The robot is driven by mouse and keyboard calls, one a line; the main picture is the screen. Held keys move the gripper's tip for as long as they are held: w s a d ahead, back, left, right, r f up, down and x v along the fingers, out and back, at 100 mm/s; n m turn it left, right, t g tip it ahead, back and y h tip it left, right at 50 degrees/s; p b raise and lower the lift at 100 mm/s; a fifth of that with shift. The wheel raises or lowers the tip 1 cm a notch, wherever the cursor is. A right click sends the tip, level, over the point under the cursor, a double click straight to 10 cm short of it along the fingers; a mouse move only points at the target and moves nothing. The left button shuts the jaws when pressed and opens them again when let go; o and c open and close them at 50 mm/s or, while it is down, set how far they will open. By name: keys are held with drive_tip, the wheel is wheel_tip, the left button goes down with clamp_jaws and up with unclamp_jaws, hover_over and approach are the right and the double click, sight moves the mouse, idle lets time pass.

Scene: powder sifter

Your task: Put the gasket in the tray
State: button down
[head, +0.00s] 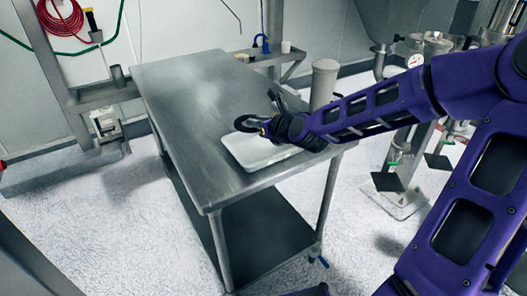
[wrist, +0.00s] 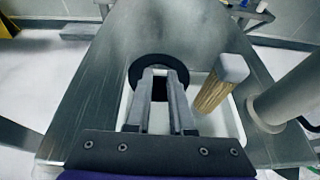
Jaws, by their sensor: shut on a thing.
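The gasket is a black ring (head: 246,124). My gripper (head: 264,127) is shut on it and holds it out in front of the fingers. In the wrist view the gasket (wrist: 160,59) shows at my fingertips, with its far arc over the grey table top near the tray's far edge. The tray is white and shallow (head: 238,157) and sits on the table under my gripper. In the wrist view the tray (wrist: 229,127) is partly hidden by my fingers and the gripper body. The height of the gasket above the tray is hard to tell.
A brush with tan bristles and a grey block (wrist: 222,84) overlaps the tray's right side in the wrist view. A grey cylinder (head: 323,84) stands right of my gripper. The steel table (head: 185,100) is bare to the left and back.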

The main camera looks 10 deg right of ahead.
drive_tip(key=f+b, duration=0.1)
drive_tip(key=f, duration=0.1)
drive_tip(key=f+b, duration=0.1)
drive_tip(key=f, duration=0.2)
drive_tip(key=shift+s+f, duration=0.2)
drive_tip(key=shift+f, duration=0.15)
drive_tip(key=shift+f+b, duration=0.8)
drive_tip(key=shift+f, duration=1.4)
drive_tip(key=shift+f, duration=0.1)
drive_tip(key=c, duration=0.8)
unclamp_jaws()
drive_tip(key=shift+d, duration=0.1)
drive_tip(key=shift+p+v, duration=0.55)
drive_tip(key=shift+v, duration=5.45)
